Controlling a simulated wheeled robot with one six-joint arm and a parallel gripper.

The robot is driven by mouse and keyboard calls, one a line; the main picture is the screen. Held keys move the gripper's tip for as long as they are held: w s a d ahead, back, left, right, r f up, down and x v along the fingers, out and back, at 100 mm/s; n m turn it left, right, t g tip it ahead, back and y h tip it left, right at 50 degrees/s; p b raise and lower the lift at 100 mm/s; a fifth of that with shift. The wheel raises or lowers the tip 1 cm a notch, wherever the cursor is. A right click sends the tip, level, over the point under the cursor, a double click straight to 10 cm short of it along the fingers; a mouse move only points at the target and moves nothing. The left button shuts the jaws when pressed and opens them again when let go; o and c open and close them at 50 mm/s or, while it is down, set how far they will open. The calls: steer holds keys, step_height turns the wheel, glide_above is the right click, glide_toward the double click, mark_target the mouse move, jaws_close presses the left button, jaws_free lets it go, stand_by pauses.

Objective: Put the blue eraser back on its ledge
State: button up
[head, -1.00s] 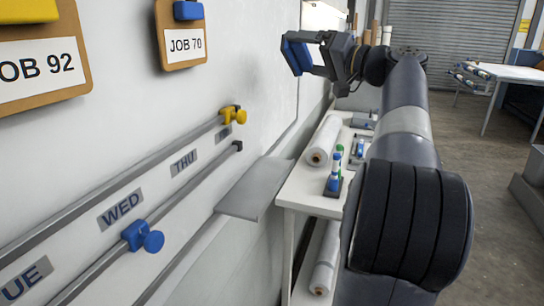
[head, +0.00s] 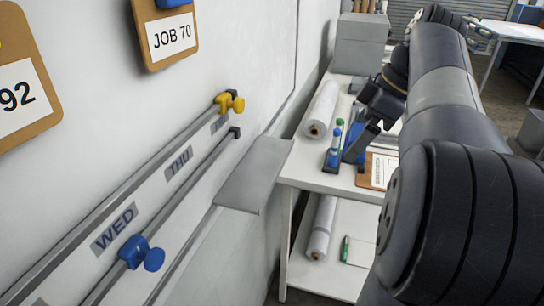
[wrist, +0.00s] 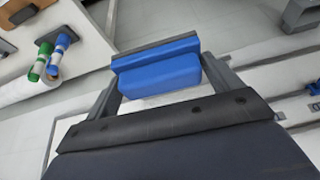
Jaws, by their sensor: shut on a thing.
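A marker stand (head: 332,160) with blue and green markers is just left of my gripper on the white bench (head: 308,174). A white roll (head: 322,110) and a clipboard (head: 377,172) lie there too. Wall rails (head: 165,200) carry yellow and blue knobs.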

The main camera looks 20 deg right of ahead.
steer(key=shift+s, duration=0.25)
steer(key=shift+w+a, duration=0.15)
steer(key=shift+a, duration=0.05)
steer(key=w+a+p, duration=0.1)
steer(key=w+a, duration=0.2)
steer(key=a, duration=0.2)
steer(key=w+a+f+p, duration=0.1)
steer(key=w+a, duration=0.3)
steer(key=a, duration=0.1)
steer(key=w+a+f+p, duration=0.1)
steer(key=w+a, duration=0.3)
steer(key=a, duration=0.1)
steer(key=shift+w+a+f, duration=0.1)
steer(key=shift+f, duration=0.05)
step_height(320, 180, down, 4)
steer(key=shift+f+p, duration=0.2)
steer(key=shift+p, duration=0.2)
steer(key=shift+a+f, duration=0.1)
steer(key=shift+f, duration=0.15)
